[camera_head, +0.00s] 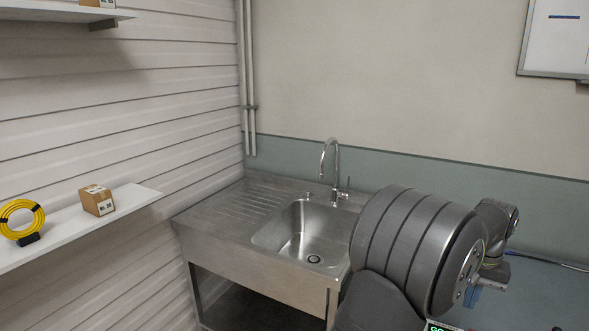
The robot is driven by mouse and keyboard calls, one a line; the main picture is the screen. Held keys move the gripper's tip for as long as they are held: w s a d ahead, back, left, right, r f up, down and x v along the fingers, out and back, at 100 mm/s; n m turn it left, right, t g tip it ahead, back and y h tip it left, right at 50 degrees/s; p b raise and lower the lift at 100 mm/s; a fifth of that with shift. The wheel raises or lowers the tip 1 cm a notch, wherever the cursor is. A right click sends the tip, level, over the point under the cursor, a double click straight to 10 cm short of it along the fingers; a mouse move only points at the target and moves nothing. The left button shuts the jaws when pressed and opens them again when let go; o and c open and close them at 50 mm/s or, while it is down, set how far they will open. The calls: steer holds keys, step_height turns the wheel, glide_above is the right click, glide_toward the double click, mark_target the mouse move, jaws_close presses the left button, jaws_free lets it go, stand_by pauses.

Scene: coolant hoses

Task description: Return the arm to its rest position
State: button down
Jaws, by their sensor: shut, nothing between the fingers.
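My dark grey arm fills the lower right of the head view, with its wide ribbed link nearest the camera and the smaller wrist behind it. My gripper (474,295) is below the wrist at the right, mostly hidden behind the arm. Only a grey part and a small blue piece of it show. It is shut with nothing in it. No coolant hose is seen at the gripper.
A steel sink (305,238) with a tap (330,165) stands left of the arm, close to it in the picture. A shelf (75,235) at left holds a yellow coil (38,218) and a cardboard box (97,200). A blue-grey surface (550,300) lies at lower right.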

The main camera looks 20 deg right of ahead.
steer(key=shift+w+a+m, duration=0.3)
steer(key=shift+w+m, duration=0.35)
steer(key=shift+m, duration=0.15)
steer(key=c, duration=0.7)
jaws_free()
steer(key=o, duration=0.3)
steer(key=shift+w+a, duration=0.25)
steer(key=shift+w, duration=0.1)
steer(key=o, duration=0.4)
steer(key=w+a+r+n+g+h, duration=0.1)
steer(key=w+a+r+n+h, duration=0.1)
steer(key=w+a+h, duration=0.2)
steer(key=w, duration=0.3)
steer(key=shift+a+r+n, duration=0.3)
steer(key=shift+r, duration=0.05)
steer(key=x, duration=0.9)
steer(key=shift+d+f, duration=0.3)
steer(key=shift+f, duration=0.05)
